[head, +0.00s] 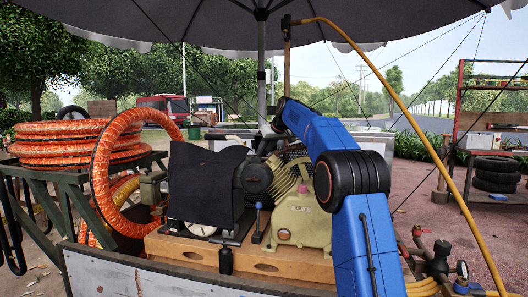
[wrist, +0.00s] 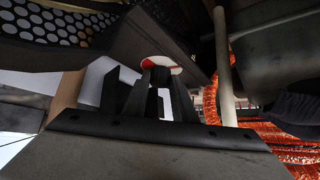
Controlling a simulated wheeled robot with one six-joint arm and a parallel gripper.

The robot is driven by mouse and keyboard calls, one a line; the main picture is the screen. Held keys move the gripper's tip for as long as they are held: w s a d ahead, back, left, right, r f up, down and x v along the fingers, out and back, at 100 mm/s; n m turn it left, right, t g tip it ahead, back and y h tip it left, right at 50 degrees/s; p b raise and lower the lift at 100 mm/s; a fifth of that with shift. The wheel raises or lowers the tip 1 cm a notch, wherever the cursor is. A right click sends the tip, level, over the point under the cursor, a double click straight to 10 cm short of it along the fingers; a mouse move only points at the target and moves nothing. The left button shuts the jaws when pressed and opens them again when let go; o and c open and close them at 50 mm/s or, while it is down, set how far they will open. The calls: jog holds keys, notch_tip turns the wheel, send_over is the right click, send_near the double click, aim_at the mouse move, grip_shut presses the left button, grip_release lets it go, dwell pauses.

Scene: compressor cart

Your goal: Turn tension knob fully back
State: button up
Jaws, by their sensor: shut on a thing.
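In the wrist view my gripper (wrist: 157,92) points away from the camera, with dark fingers on either side of a small dark knob (wrist: 159,74). The fingers are shut on this knob, which I take to be the tension knob. A red and white disc (wrist: 150,62) shows just behind the knob. Shadow and the fingers hide much of the knob, so its turn angle cannot be told. In the head view my blue arm reaches over the compressor (head: 302,220), and both the gripper and the knob are hidden there.
A perforated guard (wrist: 60,25) and dark metal parts close in around the gripper in the wrist view. A pale upright rod (wrist: 224,70) stands right of it. Coiled orange hose (head: 75,140) lies left of the compressor. A yellow hose (head: 425,130) hangs at right.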

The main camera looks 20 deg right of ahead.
jog(key=shift+d+n+g+y, duration=0.1)
jog(key=shift+n+g+y, duration=0.2)
jog(key=shift+n+y, duration=0.75)
jog(key=o, duration=1)
jog(key=shift+o, duration=0.2)
jog(key=v, duration=1.7)
jog(key=shift+r, duration=0.2)
jog(key=shift+s, duration=0.15)
